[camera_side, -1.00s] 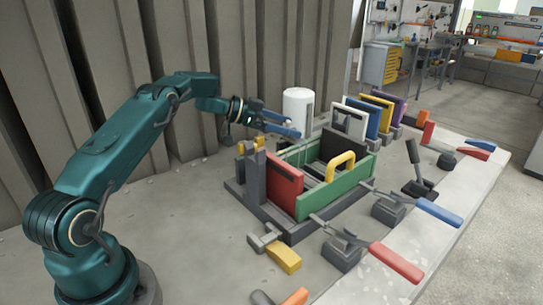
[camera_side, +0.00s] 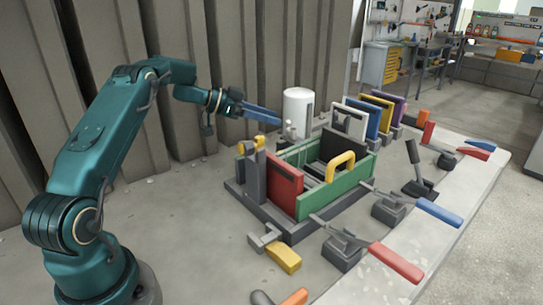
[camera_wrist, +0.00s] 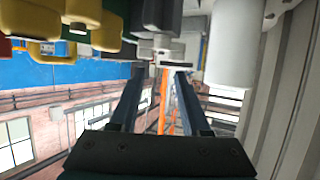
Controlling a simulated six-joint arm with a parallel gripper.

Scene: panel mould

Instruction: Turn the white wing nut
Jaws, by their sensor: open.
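My gripper (camera_side: 280,119) is open, its blue fingers pointing right toward the back of the mould. In the wrist view its two fingers (camera_wrist: 159,73) stand apart with nothing between them. A small pale piece (camera_side: 290,129), which looks like the white wing nut, stands just beyond and below the fingertips, at the mould's back edge. It is too small to tell its wing angle. The mould (camera_side: 335,189) has a green front panel, a red panel at its left end, a dark panel inside and a yellow handle.
A white cylinder (camera_side: 298,106) stands right behind the pale piece and also shows in the wrist view (camera_wrist: 234,45). White, blue, yellow and purple panels stand in a row at the back right. Clamps with red (camera_side: 396,262) and blue (camera_side: 440,213) handles line the front.

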